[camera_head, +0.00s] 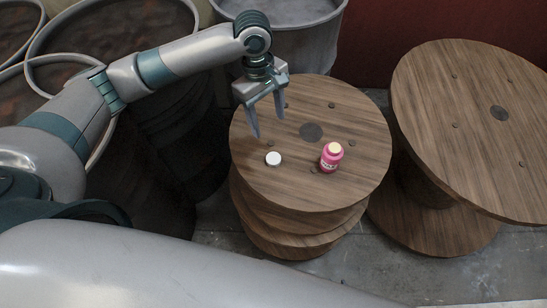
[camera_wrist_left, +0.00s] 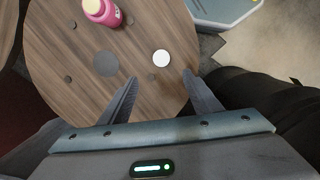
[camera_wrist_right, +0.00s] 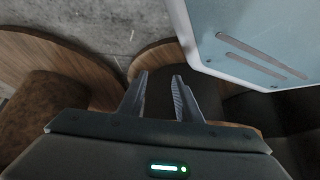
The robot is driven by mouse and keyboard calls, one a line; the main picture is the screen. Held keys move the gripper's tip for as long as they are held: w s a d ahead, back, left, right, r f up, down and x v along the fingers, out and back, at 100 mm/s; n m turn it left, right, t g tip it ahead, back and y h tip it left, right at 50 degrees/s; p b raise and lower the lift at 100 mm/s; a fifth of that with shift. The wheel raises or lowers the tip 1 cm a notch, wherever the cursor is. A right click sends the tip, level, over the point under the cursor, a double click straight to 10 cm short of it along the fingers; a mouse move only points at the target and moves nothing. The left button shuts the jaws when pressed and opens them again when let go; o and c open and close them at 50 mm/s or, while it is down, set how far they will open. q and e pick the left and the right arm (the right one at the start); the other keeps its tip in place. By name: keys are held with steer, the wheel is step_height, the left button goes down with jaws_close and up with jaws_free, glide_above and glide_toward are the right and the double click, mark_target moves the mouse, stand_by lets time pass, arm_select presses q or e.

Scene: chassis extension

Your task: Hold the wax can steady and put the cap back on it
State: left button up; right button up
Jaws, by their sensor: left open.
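The white round cap (camera_head: 273,159) lies on the same top, left of the can. In the left wrist view the can (camera_wrist_left: 103,12) is at the top edge, and the cap (camera_wrist_left: 161,58) shows between and just beyond the fingertips. My left gripper (camera_head: 269,125) is open and empty above the spool, behind the cap. My right gripper (camera_wrist_right: 160,78) shows only in its wrist view, with its fingers apart and nothing between them.
The spool top (camera_head: 300,195) is otherwise clear. A larger wooden spool (camera_head: 455,110) stands close on the right. Grey drums (camera_head: 290,15) stand behind and at the left. A grey floor (camera_wrist_right: 90,20) and several spool edges show in the right wrist view.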

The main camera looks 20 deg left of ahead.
arm_select(q)
glide_above(273, 158)
steer(key=f, duration=1)
steer(key=shift+w+a+p, duration=0.3)
steer(key=shift+w, duration=0.1)
steer(key=shift+f, duration=0.1)
arm_select(e)
steer(key=shift+s+d+f+g, duration=0.2)
steer(key=shift+s+d+f, duration=0.05)
steer(key=shift+s, duration=0.35)
steer(key=shift+s+d+f+g, duration=0.2)
steer(key=shift+s+d, duration=0.05)
steer(key=shift+s, duration=0.35)
steer(key=shift+w, duration=0.1)
arm_select(q)
steer(key=shift+f, duration=0.25)
steer(key=shift+s+d+f+p, duration=0.15)
steer(key=shift+f+p, duration=0.1)
steer(key=shift+f, duration=0.9)
steer(key=shift+s+d+f+p, duration=0.1)
steer(key=shift+s+f+p, duration=0.1)
steer(key=shift+f, duration=0.95)
arm_select(e)
steer(key=s, duration=0.2)
steer(key=s+d, duration=0.1)
steer(key=shift+f+g, duration=0.4)
steer(key=shift+w, duration=0.15)
arm_select(q)
steer(key=c, duration=1.1)
